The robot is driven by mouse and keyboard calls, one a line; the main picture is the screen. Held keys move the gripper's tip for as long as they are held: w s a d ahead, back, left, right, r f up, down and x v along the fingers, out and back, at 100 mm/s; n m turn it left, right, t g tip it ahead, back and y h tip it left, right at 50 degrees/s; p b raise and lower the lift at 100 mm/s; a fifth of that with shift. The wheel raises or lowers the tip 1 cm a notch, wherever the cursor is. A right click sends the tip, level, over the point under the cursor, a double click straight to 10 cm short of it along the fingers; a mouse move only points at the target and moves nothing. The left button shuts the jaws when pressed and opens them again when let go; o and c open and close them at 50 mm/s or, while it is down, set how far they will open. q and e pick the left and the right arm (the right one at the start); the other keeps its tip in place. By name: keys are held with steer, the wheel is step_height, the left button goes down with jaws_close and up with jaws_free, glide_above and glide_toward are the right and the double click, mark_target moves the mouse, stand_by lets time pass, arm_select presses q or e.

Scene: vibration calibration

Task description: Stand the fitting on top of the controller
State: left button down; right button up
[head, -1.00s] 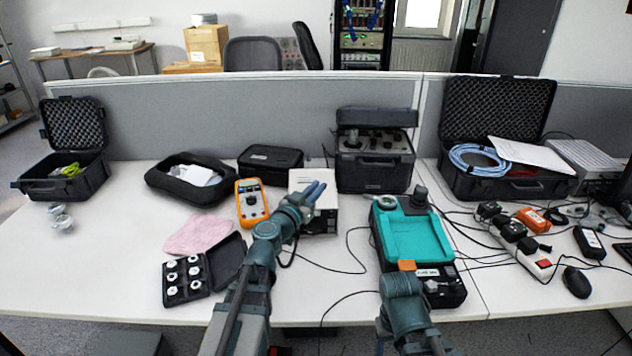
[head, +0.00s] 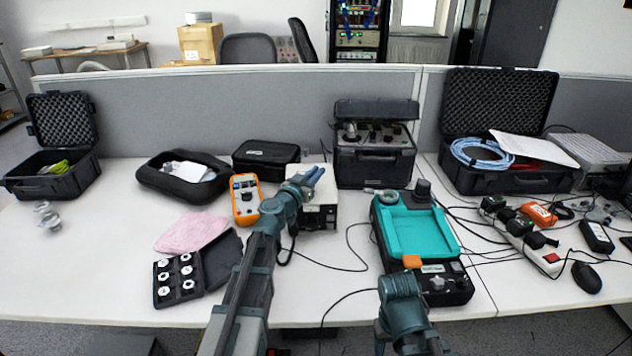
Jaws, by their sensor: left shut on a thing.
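The controller appears to be the small white box (head: 322,215) at the middle of the table. My left gripper (head: 313,178) is over its top in the head view, with its fingers pointing away to the upper right. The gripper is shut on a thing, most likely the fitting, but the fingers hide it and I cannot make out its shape. Whether it touches the box top I cannot tell. My right arm comes in low at the front of the teal device; its gripper does not show.
An orange multimeter (head: 246,200) and a black pouch (head: 266,159) stand close left of the box. A dark case (head: 376,165) stands behind right, a teal-topped device (head: 415,236) right. A tray of fittings (head: 178,293) lies front left. Cables cross the table (head: 345,285).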

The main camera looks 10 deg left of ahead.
arm_select(q)
steer(key=shift+f, duration=0.25)
steer(key=shift+f, duration=0.2)
steer(key=c, duration=0.9)
jaws_free()
steer(key=shift+r, duration=0.15)
steer(key=shift+s+r, duration=0.1)
steer(key=shift+s, duration=0.15)
steer(key=v, duration=1.1)
steer(key=shift+s, duration=0.25)
